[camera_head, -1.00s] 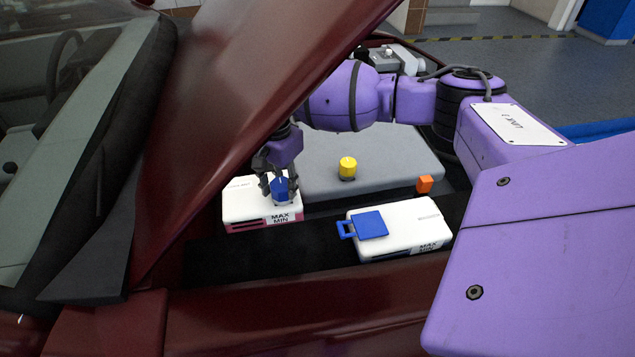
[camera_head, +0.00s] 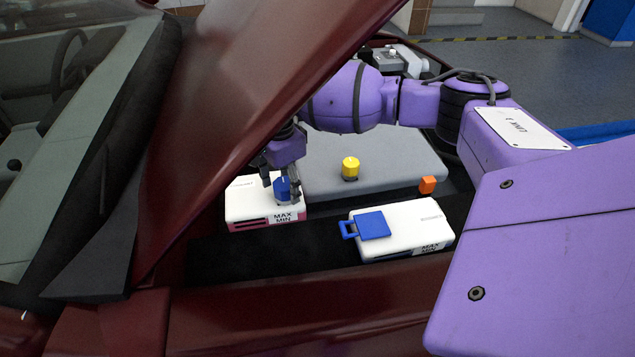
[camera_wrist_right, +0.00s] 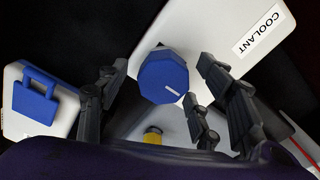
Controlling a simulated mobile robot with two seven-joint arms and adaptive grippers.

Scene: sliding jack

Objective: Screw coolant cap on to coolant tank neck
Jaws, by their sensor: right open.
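The coolant tank (camera_head: 248,206) is a white box with a pink lower band and a MAX/MIN label, at the left of the engine bay. The wrist view shows its COOLANT label (camera_wrist_right: 262,32). The blue faceted coolant cap (camera_head: 283,190) sits upright on the tank's top, where the neck would be; the neck itself is hidden under it. The cap also shows in the wrist view (camera_wrist_right: 163,78), with a white mark on it. My right gripper (camera_head: 281,192) is open, its fingers around the cap with visible gaps. My left gripper is not in view.
A second white tank (camera_head: 415,225) with a blue flip lid (camera_head: 373,225) stands to the right. The raised dark red hood (camera_head: 235,90) hangs close over my right arm.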

